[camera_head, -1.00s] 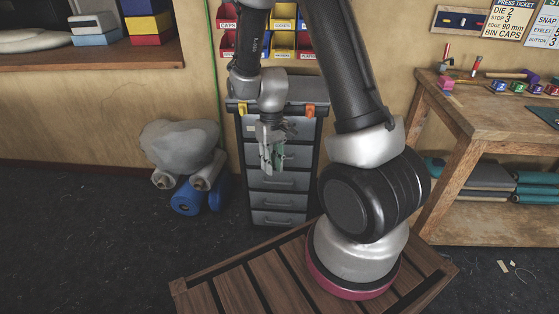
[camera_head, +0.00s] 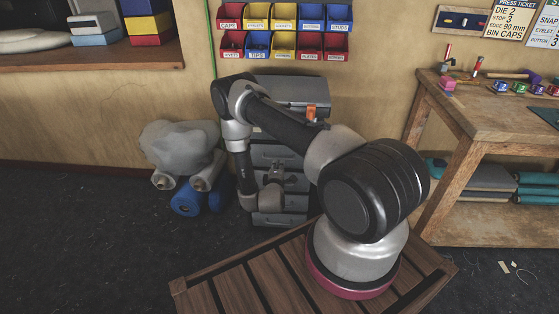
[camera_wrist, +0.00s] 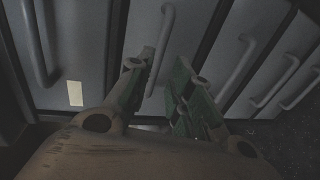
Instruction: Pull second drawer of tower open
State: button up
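The grey drawer tower (camera_head: 290,88) stands against the back wall in the head view, with my arm across much of its front. Its drawer fronts fill the wrist view sideways, each with a bar handle. A pale label (camera_wrist: 75,93) marks the leftmost drawer there. The handle of the drawer beside it (camera_wrist: 165,25) runs down toward the space between my fingertips. My gripper (camera_wrist: 163,62) is open, one finger on each side of that handle's lower part; contact cannot be told.
Wall bins (camera_head: 284,32) hang above the tower. A grey sack (camera_head: 180,147) and blue rolls (camera_head: 187,198) lie left of it. A workbench (camera_head: 500,105) stands at right. A slatted wooden platform (camera_head: 235,290) is in front, under my arm's base. Dark floor is free at left.

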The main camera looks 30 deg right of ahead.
aim_at(279, 159)
jog(key=x, duration=0.7)
jog(key=shift+w+d, duration=0.15)
jog(key=shift+w, duration=0.1)
grip_shut()
